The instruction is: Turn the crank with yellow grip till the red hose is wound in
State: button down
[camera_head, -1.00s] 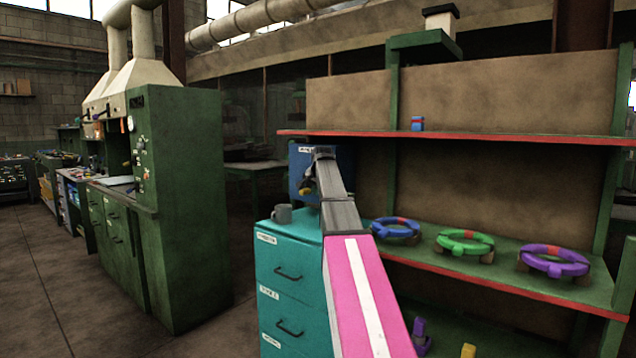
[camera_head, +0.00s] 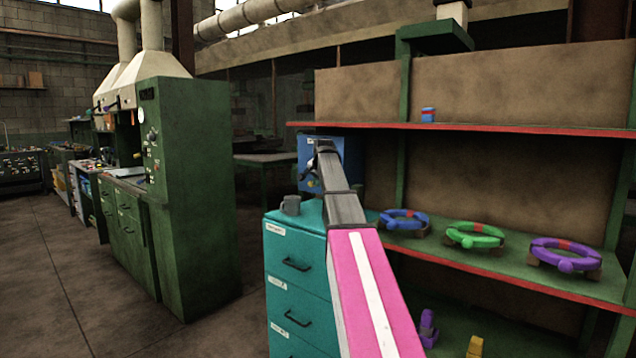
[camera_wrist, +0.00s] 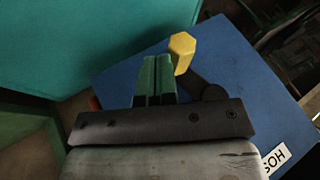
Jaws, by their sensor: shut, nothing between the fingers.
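The crank's yellow grip (camera_wrist: 182,52), a six-sided knob, shows in the wrist view on a dark crank arm (camera_wrist: 208,90) in front of a blue box (camera_wrist: 250,75). My gripper (camera_wrist: 157,62) is shut and empty, its green fingers just left of the yellow grip; I cannot tell whether they touch it.
A grey mug (camera_head: 290,205) stands on the teal drawer cabinet (camera_head: 297,245), left of my arm. To the right, a green shelf (camera_head: 480,262) with a red edge bears blue, green and purple rings. The floor at left is open.

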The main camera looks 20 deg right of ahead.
aim_at(310, 183)
jog(key=shift+a+f, duration=0.1)
jog(key=shift+f, duration=0.1)
jog(key=t+y, duration=0.1)
jog(key=t, duration=0.1)
jog(key=w+a+f+m+t, duration=0.1)
jog(key=w+t+y, duration=0.1)
jog(key=t, duration=0.1)
jog(key=shift+w+a+f+t+y, duration=0.25)
jog(key=shift+f+t+y, duration=0.05)
jog(key=shift+f, duration=0.1)
jog(key=shift+w+a+m, duration=0.1)
jog(key=shift+w+m, duration=0.05)
jog(key=shift+m, duration=0.15)
jog(key=shift+w+a+f, duration=0.15)
jog(key=shift+w+a, duration=0.4)
jog(key=shift+w, duration=0.3)
jog(key=shift+w+a, duration=0.1)
jog(key=shift+w, duration=0.05)
jog(key=v, duration=0.7)
jog(key=shift+s, duration=0.3)
